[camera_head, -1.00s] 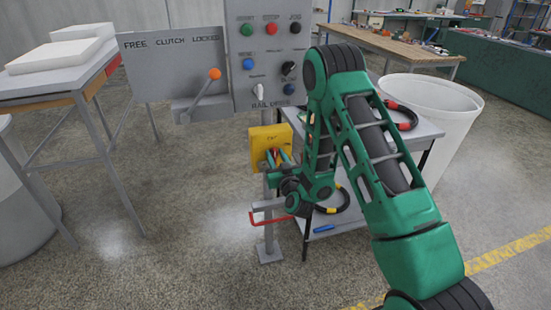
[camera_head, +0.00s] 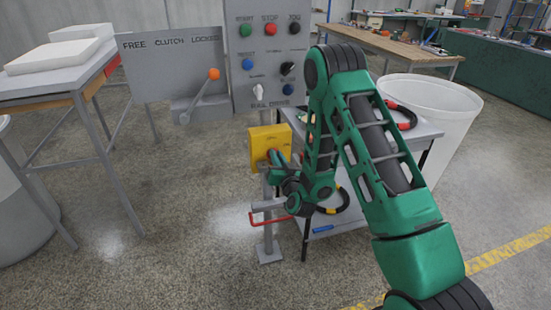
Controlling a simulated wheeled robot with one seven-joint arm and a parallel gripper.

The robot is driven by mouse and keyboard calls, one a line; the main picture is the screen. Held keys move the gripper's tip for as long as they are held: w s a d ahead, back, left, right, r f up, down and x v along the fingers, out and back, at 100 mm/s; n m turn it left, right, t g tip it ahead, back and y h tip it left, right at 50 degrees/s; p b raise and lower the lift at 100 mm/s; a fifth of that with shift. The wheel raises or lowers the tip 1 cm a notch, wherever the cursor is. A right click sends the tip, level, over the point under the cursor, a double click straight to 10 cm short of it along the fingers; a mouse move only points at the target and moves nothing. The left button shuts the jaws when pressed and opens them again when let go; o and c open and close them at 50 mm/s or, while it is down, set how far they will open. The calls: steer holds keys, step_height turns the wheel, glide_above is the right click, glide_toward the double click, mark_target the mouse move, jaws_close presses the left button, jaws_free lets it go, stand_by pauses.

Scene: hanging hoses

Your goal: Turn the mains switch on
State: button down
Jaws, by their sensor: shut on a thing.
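The mains switch (camera_head: 262,141) is a yellow box on the grey post, below the grey control panel. My gripper (camera_head: 272,157) is at the front of the box, near its lower right part. It is shut on the switch's handle. The handle is hidden behind my fingers and wrist, so its exact angle cannot be told. My green arm comes in from the lower right.
Above is the control panel (camera_head: 240,84) with coloured buttons and a white lever. The clutch lever with its orange knob (camera_head: 213,74) stands left. A red pedal bar (camera_head: 268,220) lies below my gripper. A trolley with hoses and a white bin (camera_head: 450,120) stand right.

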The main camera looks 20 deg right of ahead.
steer(key=m, duration=0.5)
steer(key=shift+d+f+m, duration=0.3)
steer(key=shift+d, duration=0.05)
steer(key=shift+s, duration=0.1)
steer(key=c, duration=1.8)
jaws_free()
steer(key=s, duration=1)
steer(key=shift+s, duration=0.35)
